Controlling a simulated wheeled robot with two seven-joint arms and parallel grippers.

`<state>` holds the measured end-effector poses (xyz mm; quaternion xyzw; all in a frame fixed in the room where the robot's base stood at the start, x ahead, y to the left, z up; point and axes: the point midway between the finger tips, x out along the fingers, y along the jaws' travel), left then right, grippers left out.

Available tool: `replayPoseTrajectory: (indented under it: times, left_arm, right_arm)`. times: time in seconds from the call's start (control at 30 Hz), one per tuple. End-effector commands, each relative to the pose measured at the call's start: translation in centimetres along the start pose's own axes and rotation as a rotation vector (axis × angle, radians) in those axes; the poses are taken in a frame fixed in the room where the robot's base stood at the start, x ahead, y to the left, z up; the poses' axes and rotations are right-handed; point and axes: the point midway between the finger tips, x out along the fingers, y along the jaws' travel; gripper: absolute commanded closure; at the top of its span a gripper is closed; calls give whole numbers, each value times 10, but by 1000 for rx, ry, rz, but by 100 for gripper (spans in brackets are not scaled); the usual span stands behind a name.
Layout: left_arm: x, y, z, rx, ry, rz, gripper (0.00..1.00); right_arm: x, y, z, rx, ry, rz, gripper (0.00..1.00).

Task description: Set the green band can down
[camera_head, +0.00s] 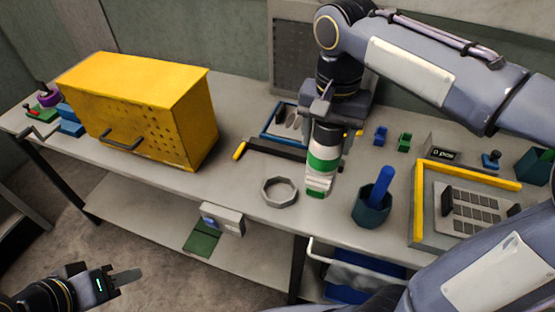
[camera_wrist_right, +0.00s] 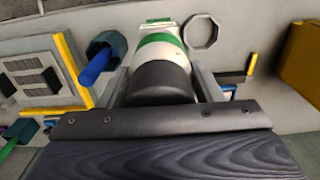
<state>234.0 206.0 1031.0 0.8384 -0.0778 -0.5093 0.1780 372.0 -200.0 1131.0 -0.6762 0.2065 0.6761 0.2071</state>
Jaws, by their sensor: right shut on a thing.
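The green band can (camera_head: 324,150) is white with a green band and a dark top. It is upright over the table, right of the grey octagonal ring (camera_head: 279,191). My right gripper (camera_head: 325,122) comes from above and is shut on its dark top part. In the right wrist view, the can (camera_wrist_right: 160,67) sits between the two fingers, and the ring (camera_wrist_right: 200,31) lies beside it. A small white and green piece (camera_head: 318,184) shows just below the can; I cannot tell whether they touch. My left gripper (camera_head: 126,276) is off the table at lower left, its opening unclear.
A dark cup with a blue handle (camera_head: 371,208) stands close right of the can. A yellow-edged tray (camera_head: 425,205) is further right. A yellow perforated box (camera_head: 150,105) stands left. A blue-framed tray (camera_head: 268,132) lies behind. The table between box and ring is clear.

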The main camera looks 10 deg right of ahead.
Motion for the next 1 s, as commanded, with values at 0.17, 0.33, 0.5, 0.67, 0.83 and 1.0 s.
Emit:
replayPoseTrajectory:
  times: [0.17,0.33,0.5,0.67,0.83,1.0]
  left_arm:
    - [-8,4,-4,0,0,0,64]
    - [-11,5,-6,0,0,0,64]
    - [-13,6,-6,0,0,0,64]
    - [-14,6,-7,0,0,0,64]
    - [-14,7,-7,0,0,0,64]
    - [-14,7,-7,0,0,0,64]
  right_arm:
    - [17,-43,-12,-3,-2,4,97]
    - [47,-72,-21,-2,-3,4,97]
    - [68,-90,-26,-1,-1,1,97]
    - [77,-97,-28,0,0,0,97]
    - [99,-103,-30,0,0,2,97]
    - [114,-103,-30,0,1,-1,97]
